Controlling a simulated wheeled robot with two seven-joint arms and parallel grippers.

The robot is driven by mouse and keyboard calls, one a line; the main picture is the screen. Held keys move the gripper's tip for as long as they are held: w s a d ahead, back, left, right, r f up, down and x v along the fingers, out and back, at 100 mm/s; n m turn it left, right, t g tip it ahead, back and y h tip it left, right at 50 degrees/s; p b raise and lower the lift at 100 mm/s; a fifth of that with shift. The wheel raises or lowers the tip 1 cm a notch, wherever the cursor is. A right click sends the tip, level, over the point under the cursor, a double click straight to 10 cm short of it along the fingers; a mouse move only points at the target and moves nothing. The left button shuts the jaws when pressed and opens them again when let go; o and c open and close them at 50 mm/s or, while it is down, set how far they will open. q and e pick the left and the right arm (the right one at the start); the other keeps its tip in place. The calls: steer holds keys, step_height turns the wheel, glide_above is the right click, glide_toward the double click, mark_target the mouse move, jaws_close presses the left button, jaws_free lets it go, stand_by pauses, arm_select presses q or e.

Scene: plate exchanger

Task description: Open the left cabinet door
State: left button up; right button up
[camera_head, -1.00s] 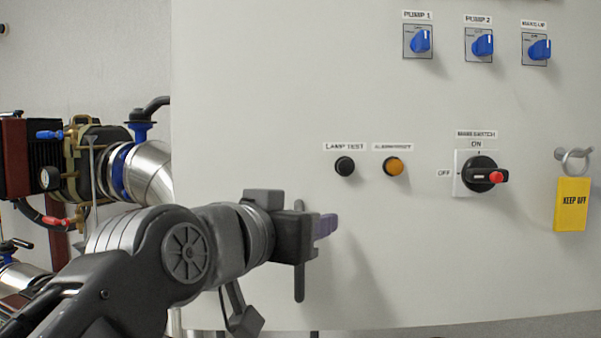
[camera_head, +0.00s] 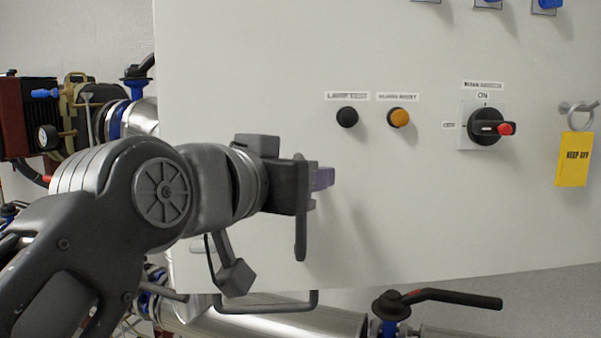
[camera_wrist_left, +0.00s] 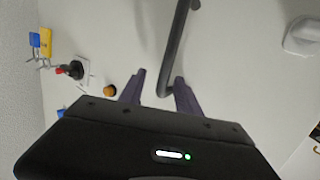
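The pale cabinet door (camera_head: 250,60) fills the middle of the head view; it carries switches and buttons. I see no clear gap at its edges. My left gripper (camera_head: 322,179) comes in from the left, in front of the door face. In the left wrist view its two purple fingers (camera_wrist_left: 159,78) are spread apart. A dark bar handle (camera_wrist_left: 174,50) runs down from the top of that view, and its near end lies between the fingers. I cannot tell whether they touch it. My right gripper is not in view.
The main switch (camera_head: 486,127), orange button (camera_head: 399,118) and yellow tag (camera_head: 572,158) are right of my gripper. Pipes and a valve with a black lever (camera_head: 450,297) lie below the cabinet. More pipework (camera_head: 60,125) stands at the left. A white fixture (camera_wrist_left: 302,35) shows in the left wrist view.

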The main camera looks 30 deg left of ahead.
arm_select(q)
steer(key=s, duration=0.2)
steer(key=s+d+b, duration=0.1)
steer(key=s, duration=0.2)
steer(key=shift+s+d+r, duration=0.25)
steer(key=shift+s+d, duration=0.1)
steer(key=shift+b, duration=0.35)
stand_by(0.6)
